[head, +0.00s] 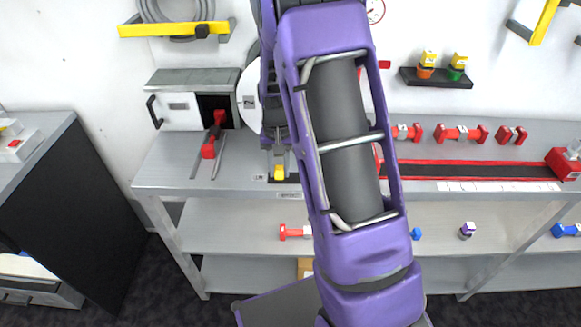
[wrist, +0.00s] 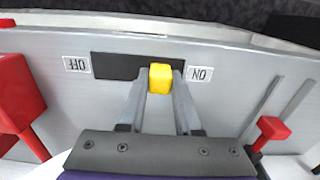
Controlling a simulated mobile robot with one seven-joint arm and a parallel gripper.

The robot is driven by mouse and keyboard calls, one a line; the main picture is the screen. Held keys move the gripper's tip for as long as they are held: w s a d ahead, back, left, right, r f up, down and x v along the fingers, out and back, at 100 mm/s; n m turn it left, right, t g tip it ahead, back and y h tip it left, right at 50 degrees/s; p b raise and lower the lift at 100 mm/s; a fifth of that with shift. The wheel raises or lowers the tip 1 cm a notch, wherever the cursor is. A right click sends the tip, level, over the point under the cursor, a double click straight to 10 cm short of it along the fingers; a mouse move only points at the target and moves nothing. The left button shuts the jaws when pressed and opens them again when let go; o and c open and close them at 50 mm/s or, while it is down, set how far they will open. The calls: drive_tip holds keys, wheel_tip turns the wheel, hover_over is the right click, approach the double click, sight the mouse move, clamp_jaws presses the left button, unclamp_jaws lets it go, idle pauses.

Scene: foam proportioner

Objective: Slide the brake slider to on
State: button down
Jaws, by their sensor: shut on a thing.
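The brake slider is a yellow block (wrist: 160,77) on a dark track (wrist: 115,66) in the grey bench top. In the wrist view it stands in the right part of the track, nearer the ON label (wrist: 199,74) than the OFF label (wrist: 76,64). My gripper (wrist: 159,84) is shut on it, one finger on each side. The right finger covers part of the track's right end. In the head view the yellow slider (head: 279,172) shows below my gripper (head: 279,160), near the bench's front edge; my arm hides the bench to its right.
A red-edged belt (head: 470,169) and several red dumbbell-shaped parts (head: 461,133) lie to the right. Shelves with loose parts (head: 467,230) are below the bench.

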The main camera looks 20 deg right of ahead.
sight(277, 167)
drive_tip(key=shift+w+a, duration=0.15)
drive_tip(key=shift+a, duration=0.05)
drive_tip(key=c, duration=0.6)
unclamp_jaws()
drive_tip(key=shift+a, duration=0.1)
wheel_tip(277, 167, up, 18)
drive_tip(key=shift+f+p, duration=0.25)
drive_tip(key=shift+p, duration=0.15)
drive_tip(key=shift+f, duration=0.1)
